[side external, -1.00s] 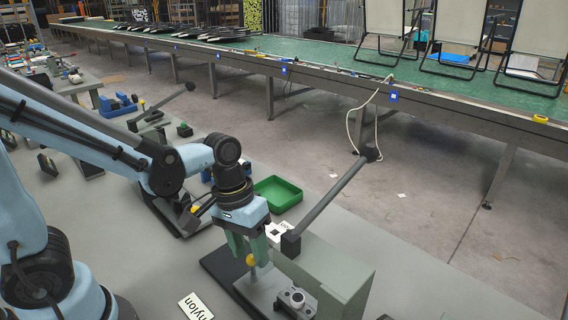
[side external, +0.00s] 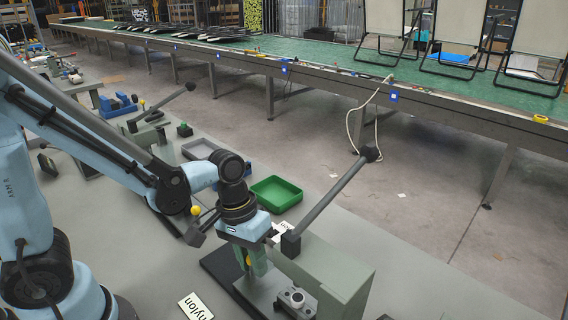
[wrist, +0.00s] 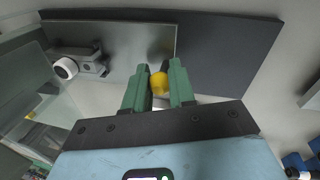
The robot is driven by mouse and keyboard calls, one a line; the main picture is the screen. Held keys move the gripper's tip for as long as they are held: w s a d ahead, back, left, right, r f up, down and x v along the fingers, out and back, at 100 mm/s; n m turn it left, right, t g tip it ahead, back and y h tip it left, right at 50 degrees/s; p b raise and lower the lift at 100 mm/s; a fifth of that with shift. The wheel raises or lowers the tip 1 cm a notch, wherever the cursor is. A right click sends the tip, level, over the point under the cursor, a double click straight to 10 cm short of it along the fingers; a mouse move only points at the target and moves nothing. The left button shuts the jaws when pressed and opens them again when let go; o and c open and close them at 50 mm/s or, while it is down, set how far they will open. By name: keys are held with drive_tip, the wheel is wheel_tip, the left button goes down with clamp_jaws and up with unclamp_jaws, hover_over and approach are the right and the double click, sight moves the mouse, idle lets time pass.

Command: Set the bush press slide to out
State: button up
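The bush press stands on the bench, with a green-grey body (side external: 325,275), a long dark lever (side external: 335,195) slanting up to the right and a metal fixture (side external: 296,298) at its front. A yellow knob (side external: 248,261) sits at its left side. My gripper (side external: 254,262) points down there. In the wrist view, the green fingertips of my gripper (wrist: 157,85) lie close on both sides of the yellow knob (wrist: 159,83) and appear shut on it. The slide's travel is mostly hidden by my gripper.
A green tray (side external: 276,195) and a grey tray (side external: 203,149) lie behind the press. Another lever press (side external: 150,125) stands farther back. The lever rises close to the right of my gripper.

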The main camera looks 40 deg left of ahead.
drive_tip(key=shift+a, duration=0.1)
clamp_jaws()
drive_tip(key=a, duration=1.3)
drive_tip(key=shift+a, duration=0.25)
drive_tip(key=o, duration=0.8)
unclamp_jaws()
drive_tip(key=shift+o, duration=0.2)
drive_tip(key=shift+d, duration=0.1)
wheel_tip(320, 180, up, 12)
drive_tip(key=a, duration=0.2)
drive_tip(key=shift+s+a, duration=0.15)
drive_tip(key=shift+s, duration=0.05)
drive_tip(key=shift+f, duration=0.1)
